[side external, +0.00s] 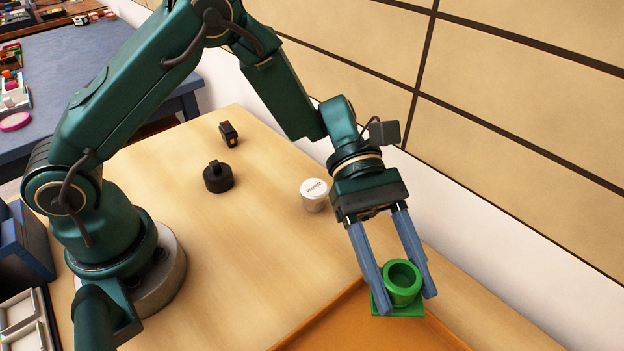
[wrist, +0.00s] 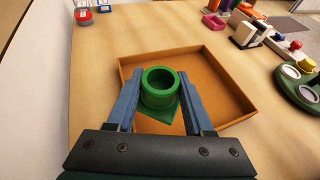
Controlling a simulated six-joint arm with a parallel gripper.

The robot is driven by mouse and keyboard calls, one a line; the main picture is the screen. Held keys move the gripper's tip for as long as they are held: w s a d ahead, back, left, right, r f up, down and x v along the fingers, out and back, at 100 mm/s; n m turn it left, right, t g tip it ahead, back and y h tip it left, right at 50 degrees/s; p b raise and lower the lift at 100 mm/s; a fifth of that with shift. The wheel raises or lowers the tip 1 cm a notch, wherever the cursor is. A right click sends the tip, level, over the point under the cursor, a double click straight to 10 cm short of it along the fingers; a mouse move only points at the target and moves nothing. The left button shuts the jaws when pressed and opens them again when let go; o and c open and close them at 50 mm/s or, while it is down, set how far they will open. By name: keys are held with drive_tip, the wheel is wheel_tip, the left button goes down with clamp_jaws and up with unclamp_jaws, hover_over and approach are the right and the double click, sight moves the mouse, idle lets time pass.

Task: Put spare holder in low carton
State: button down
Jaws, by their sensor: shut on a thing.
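The spare holder is a green cup-like ring on a square green base (side external: 403,286), and it also shows in the wrist view (wrist: 161,88). My gripper (side external: 405,282) is shut on it, with one blue-grey finger on each side. The holder is roughly upright, with its round opening facing up. The low carton (side external: 365,332) is a shallow orange-brown open tray, cut off at the bottom of the side view. In the wrist view the carton (wrist: 222,92) lies behind and below the holder, and its visible floor is bare. The gap between holder and carton floor is hard to judge.
A white jar (side external: 314,195), a black round object (side external: 217,177) and a small black box (side external: 229,133) stand on the wooden table. A green piece with silver discs (wrist: 298,88) lies right of the carton in the wrist view. A wall runs alongside the table.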

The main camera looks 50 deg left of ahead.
sight(405, 314)
drive_tip(key=x, duration=0.4)
drive_tip(key=f+x, duration=0.1)
drive_tip(key=x, duration=0.1)
drive_tip(key=shift+s+a, duration=0.15)
drive_tip(key=shift+a, duration=0.05)
drive_tip(key=shift+f, duration=2.1)
drive_tip(key=shift+c, duration=1.4)
unclamp_jaws()
drive_tip(key=shift+f, duration=0.1)
